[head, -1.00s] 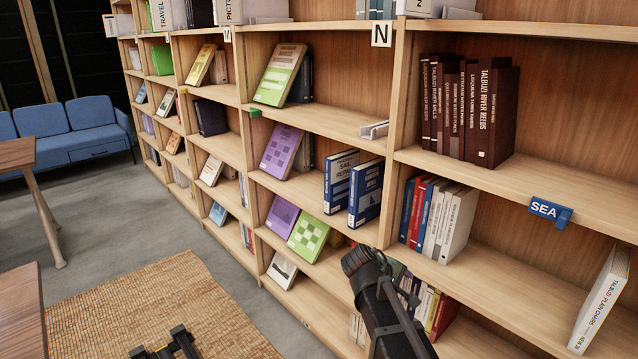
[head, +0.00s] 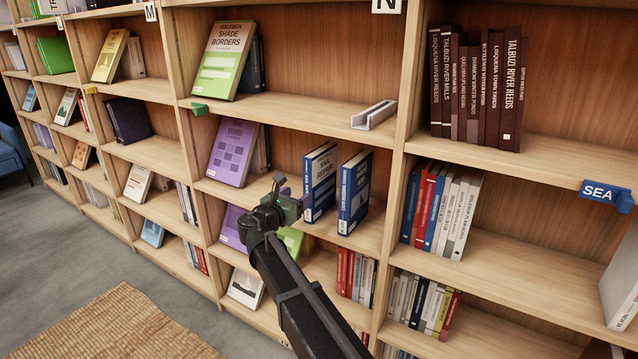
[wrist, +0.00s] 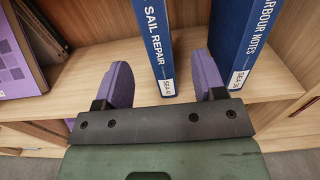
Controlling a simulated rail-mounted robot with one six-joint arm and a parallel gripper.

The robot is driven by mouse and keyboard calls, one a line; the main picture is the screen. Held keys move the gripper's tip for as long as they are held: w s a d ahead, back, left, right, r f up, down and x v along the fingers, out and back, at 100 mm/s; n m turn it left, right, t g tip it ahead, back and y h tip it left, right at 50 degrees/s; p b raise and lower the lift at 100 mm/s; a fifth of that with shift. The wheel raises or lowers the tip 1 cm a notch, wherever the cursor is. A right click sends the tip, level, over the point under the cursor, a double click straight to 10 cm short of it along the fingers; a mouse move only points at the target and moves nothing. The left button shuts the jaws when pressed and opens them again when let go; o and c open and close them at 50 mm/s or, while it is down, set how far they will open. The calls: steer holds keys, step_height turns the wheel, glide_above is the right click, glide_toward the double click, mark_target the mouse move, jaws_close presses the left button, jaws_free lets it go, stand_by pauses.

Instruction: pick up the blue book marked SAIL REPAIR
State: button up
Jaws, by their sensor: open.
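The blue book marked SAIL REPAIR (head: 320,181) stands upright on a middle shelf in the head view, its spine facing out. In the wrist view its spine (wrist: 157,42) shows between my two purple fingers, nearer the right one. My gripper (wrist: 161,62) is open with nothing held. In the head view my gripper (head: 291,190) is just left of and in front of the book. I cannot tell whether the fingertips reach past the spine. A second blue book, HARBOUR NOTES (head: 354,192), stands to the right, with a gap between them; it also shows in the wrist view (wrist: 243,42).
A purple book (head: 234,152) leans on the same shelf, to the left. A pale metal holder (head: 374,115) lies on the shelf above. Red and white books (head: 357,275) stand below. An upright divider (head: 392,180) closes the bay at right.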

mark_target(314, 182)
steer(key=x, duration=1)
steer(key=shift+w+a, duration=0.2)
jaws_close()
